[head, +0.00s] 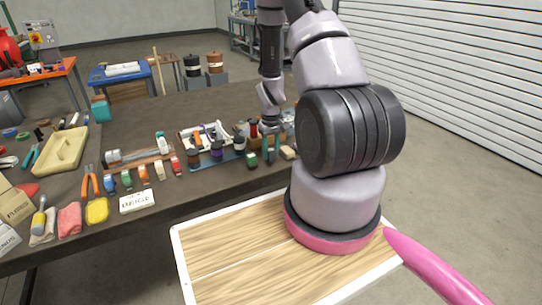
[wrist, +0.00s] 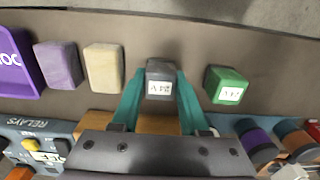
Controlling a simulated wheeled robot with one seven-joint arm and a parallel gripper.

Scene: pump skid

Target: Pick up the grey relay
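The grey relay (wrist: 160,79) is a small dark grey block with a white label on its front. In the wrist view it stands between the two teal fingers of my gripper (wrist: 160,90), with one finger along each side. The fingertips look very close to its sides, but I cannot tell whether they press on it. In the head view my gripper (head: 271,147) is down at the table's near edge, and its fingers mostly hide the relay. The relay seems to be at table level.
A green labelled relay (wrist: 227,85) stands close to the right in the wrist view. A beige block (wrist: 103,67) and a purple block (wrist: 59,66) are to the left. A relay rack (wrist: 35,135) and several spools (wrist: 258,142) crowd the bottom. Bare table lies above them.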

